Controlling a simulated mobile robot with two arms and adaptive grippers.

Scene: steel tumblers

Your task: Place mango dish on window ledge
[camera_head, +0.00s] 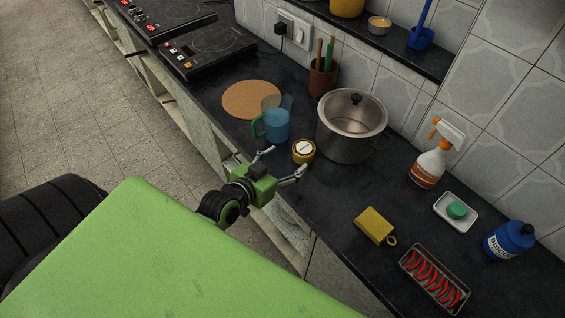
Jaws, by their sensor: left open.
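A small metal bowl with yellow-orange contents (379,25), which looks like the mango dish, stands upright on the dark raised ledge (400,52) along the tiled wall. My left gripper (286,160) is open and empty, low over the front of the counter, well away from the bowl. Its fingers point toward a round yellow item with a white top (304,151); I cannot tell whether they touch it. My right gripper is not in view.
A blue jug (277,125), a lidded steel pot (351,129) and a utensil cup (322,79) crowd the counter. A yellow pot (347,6) and blue holder (420,39) flank the bowl.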

